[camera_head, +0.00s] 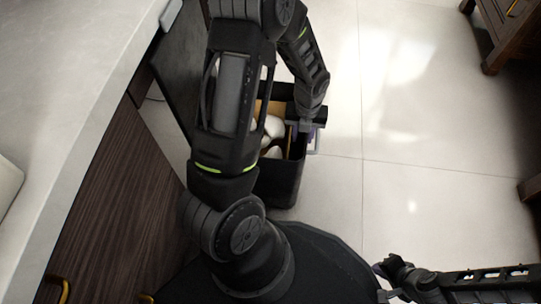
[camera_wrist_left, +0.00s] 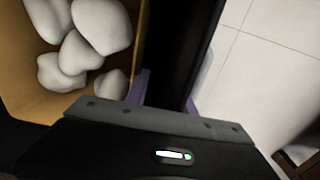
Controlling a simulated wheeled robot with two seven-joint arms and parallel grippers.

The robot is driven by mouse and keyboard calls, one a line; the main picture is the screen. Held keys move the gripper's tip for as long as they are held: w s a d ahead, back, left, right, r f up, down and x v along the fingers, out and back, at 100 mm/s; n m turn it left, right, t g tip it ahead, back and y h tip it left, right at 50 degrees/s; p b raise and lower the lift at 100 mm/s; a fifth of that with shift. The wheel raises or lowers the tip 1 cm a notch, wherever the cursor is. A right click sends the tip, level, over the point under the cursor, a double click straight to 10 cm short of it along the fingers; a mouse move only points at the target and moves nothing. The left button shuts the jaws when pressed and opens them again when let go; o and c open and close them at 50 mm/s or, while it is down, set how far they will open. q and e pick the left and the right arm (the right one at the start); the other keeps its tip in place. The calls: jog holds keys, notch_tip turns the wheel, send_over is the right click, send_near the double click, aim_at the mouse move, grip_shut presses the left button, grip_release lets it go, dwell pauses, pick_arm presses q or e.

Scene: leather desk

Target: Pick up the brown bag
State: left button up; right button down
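The brown bag (camera_head: 262,106) stands inside a black bin (camera_head: 284,184) on the floor and holds several white rounded lumps. In the left wrist view, the bag (camera_wrist_left: 18,84) is at the upper left, with the lumps in it. My left gripper (camera_head: 305,138) is over the bin's right rim, beside the bag. In the left wrist view, the left gripper's purple fingertips (camera_wrist_left: 167,97) are apart, with the dark bin wall between them. My left arm hides part of the bag and bin. My right gripper (camera_head: 384,280) is low at the right, away from the bag, its fingers unclear.
A pale-topped desk (camera_head: 60,110) with dark wood drawers (camera_head: 118,205) runs along the left, close to the bin. The tiled floor (camera_head: 410,130) is clear to the right. Dark wooden furniture (camera_head: 497,35) stands at the far right.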

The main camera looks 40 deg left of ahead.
pick_arm(q)
jog(key=shift+r, duration=0.1)
notch_tip(320, 180, up, 8)
jog(key=p, duration=0.4)
jog(key=shift+w+f, duration=0.15)
jog(key=shift+f, duration=0.05)
jog(key=shift+d, duration=0.1)
